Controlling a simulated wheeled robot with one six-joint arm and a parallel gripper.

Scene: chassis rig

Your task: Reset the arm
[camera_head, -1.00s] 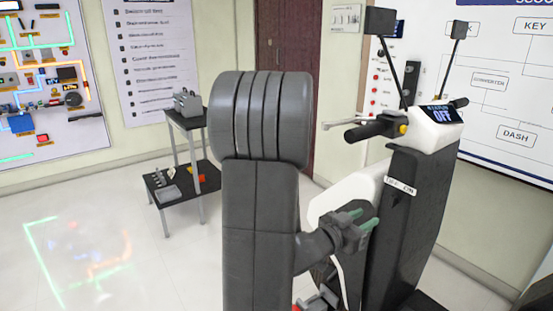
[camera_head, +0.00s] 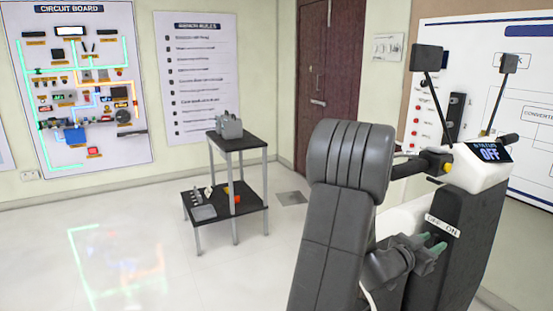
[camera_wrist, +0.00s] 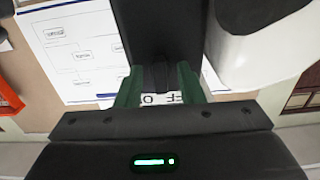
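My arm's end with my gripper (camera_head: 434,245) is at the lower right of the head view, in front of the scooter's dark front column (camera_head: 465,255). It sits just below the white OFF/ON label (camera_head: 442,226). In the wrist view my gripper (camera_wrist: 160,88) shows two green fingers set apart, with a narrow dark piece (camera_wrist: 160,74) between them. I cannot tell whether the fingers touch it. Part of the label (camera_wrist: 160,98) shows behind the fingers. The scooter's display (camera_head: 490,152) reads OFF.
A two-tier black stand (camera_head: 240,142) with a grey part on top stands left of my arm. A circuit board panel (camera_head: 80,85) and a rules poster (camera_head: 203,75) hang on the wall. A brown door (camera_head: 325,85) is at the back. The floor at left is clear.

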